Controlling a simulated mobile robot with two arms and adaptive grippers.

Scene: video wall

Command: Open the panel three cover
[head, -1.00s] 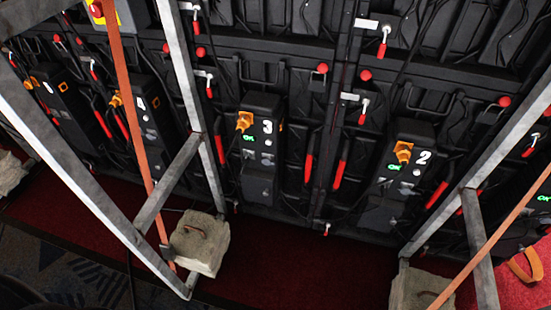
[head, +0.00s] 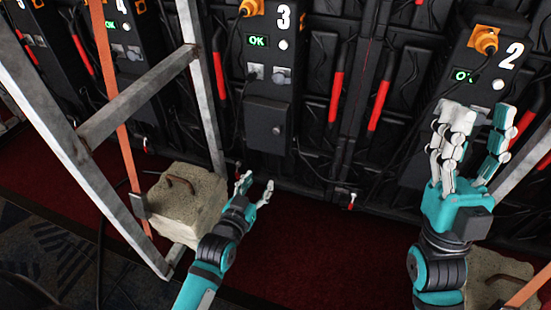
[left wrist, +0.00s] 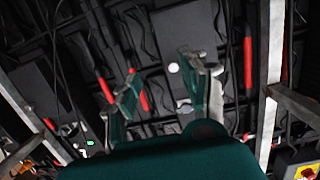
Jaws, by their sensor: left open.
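The panel three cover (head: 262,118) is a dark, closed lid with a round grey knob (head: 278,130), on the lower part of the black box marked 3 (head: 283,17). My left gripper (head: 257,188) is open and empty, below the cover and apart from it in the head view. In the left wrist view its two fingers (left wrist: 163,92) are spread, with a dark box face (left wrist: 188,32) and a pale round knob (left wrist: 173,67) beyond them. My right gripper (head: 475,128) is open and empty, in front of the box marked 2 (head: 514,55).
Slanted metal struts (head: 200,85) stand left of panel three, with an orange strap (head: 112,90). A stone-like weight (head: 180,205) sits on the red floor left of my left arm. Red handles (head: 336,95) and hanging cables flank the boxes. Another weight (head: 500,275) is at lower right.

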